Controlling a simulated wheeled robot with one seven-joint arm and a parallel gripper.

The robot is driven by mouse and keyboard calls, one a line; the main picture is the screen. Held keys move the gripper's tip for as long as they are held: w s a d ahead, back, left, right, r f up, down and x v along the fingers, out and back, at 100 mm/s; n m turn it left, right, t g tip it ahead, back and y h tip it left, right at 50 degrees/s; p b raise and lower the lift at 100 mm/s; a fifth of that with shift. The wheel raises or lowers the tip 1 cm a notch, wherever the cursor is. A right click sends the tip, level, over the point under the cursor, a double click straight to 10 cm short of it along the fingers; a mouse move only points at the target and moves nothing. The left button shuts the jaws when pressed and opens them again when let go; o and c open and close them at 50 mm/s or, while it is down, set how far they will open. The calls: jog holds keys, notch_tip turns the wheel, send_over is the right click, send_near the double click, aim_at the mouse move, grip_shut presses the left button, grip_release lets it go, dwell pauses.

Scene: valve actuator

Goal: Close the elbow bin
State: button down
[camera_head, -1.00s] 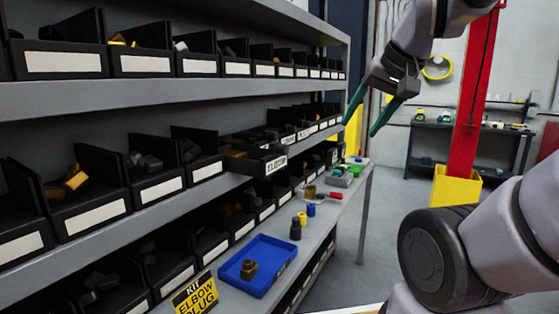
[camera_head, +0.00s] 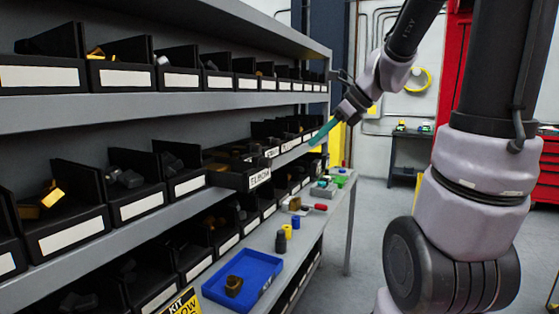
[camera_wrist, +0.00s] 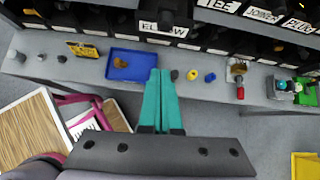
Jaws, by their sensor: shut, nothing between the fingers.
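The elbow bin (camera_head: 259,178) is a black bin with a white ELBOW label on the middle shelf. It sticks out past the fronts of its neighbours in the head view, with dark and brownish fittings inside. In the wrist view its labelled front (camera_wrist: 163,29) is at the top centre. My gripper (camera_head: 312,144) has green fingers, and is to the right of the bin's front in the head view, apart from it. In the wrist view my gripper (camera_wrist: 161,72) is shut and empty, its fingertips pointing toward the bin front with a gap between.
A blue tray (camera_head: 210,294) holding a brown fitting lies on the lower ledge, beside a yellow KIT sign (camera_head: 183,303). Several small coloured parts stand along the ledge. Other bins fill the shelves. Open floor (camera_head: 375,225) lies to the right.

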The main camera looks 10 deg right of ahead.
jog(key=w+a+r+x, duration=0.1)
jog(key=r+x, duration=0.1)
jog(key=x, duration=1.1)
jog(key=shift+w+a+m, duration=0.2)
jog(key=shift+w+m, duration=0.2)
jog(key=w+a, duration=0.2)
jog(key=a, duration=0.1)
jog(key=w+a, duration=0.5)
jog(key=a, duration=0.1)
jog(key=shift+w+a, duration=0.2)
jog(key=shift+a, duration=0.05)
jog(key=shift+w+a, duration=0.2)
jog(key=shift+a, duration=0.1)
jog(key=shift+r, duration=0.15)
